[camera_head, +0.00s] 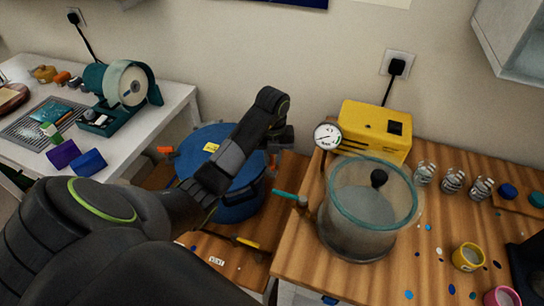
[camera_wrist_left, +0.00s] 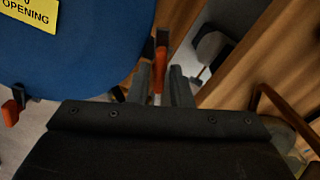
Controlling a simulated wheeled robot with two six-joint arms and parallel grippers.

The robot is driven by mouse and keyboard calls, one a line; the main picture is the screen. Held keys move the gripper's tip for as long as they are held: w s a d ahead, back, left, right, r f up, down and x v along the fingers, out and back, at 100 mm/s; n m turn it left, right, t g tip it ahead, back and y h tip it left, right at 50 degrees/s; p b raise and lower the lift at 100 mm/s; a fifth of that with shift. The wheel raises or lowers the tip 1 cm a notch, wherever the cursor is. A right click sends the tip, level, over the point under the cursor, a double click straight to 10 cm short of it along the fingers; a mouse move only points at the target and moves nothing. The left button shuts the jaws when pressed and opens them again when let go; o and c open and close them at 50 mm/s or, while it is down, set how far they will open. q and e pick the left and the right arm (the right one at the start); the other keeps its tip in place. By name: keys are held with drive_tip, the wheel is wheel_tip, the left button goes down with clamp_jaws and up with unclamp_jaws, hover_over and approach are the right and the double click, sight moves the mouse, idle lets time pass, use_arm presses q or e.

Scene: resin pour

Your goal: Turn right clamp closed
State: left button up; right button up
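The blue round pot (camera_head: 238,199) stands low between the two tables, with a yellow label on its lid; the lid also shows in the left wrist view (camera_wrist_left: 75,50). Its right clamp has an orange lever (camera_wrist_left: 160,62), which lies between my left gripper's two fingers (camera_wrist_left: 162,80). Whether both fingers press on it is unclear. In the head view my left gripper (camera_head: 281,145) is at the pot's right rim and mostly covers that clamp. Another orange clamp (camera_head: 165,150) is on the pot's left side. My right gripper is out of view.
A wooden table (camera_head: 300,260) at the right carries a glass-walled vessel (camera_head: 360,215) with a teal-handled valve (camera_head: 290,197) near the pot, plus a yellow pump (camera_head: 375,130). A white table (camera_head: 150,105) stands left. My left arm covers much of the lower left.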

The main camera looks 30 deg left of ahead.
use_arm(q)
clamp_jaws()
drive_tip(key=shift+n, duration=1.4)
drive_tip(key=shift+r+n+p, duration=0.1)
drive_tip(key=shift+n+p, duration=0.4)
drive_tip(key=shift+n, duration=0.4)
drive_tip(key=n+p, duration=0.1)
drive_tip(key=n, duration=0.3)
drive_tip(key=n+p, duration=0.1)
drive_tip(key=n, duration=0.3)
drive_tip(key=shift+n+p, duration=0.3)
drive_tip(key=shift+n, duration=0.3)
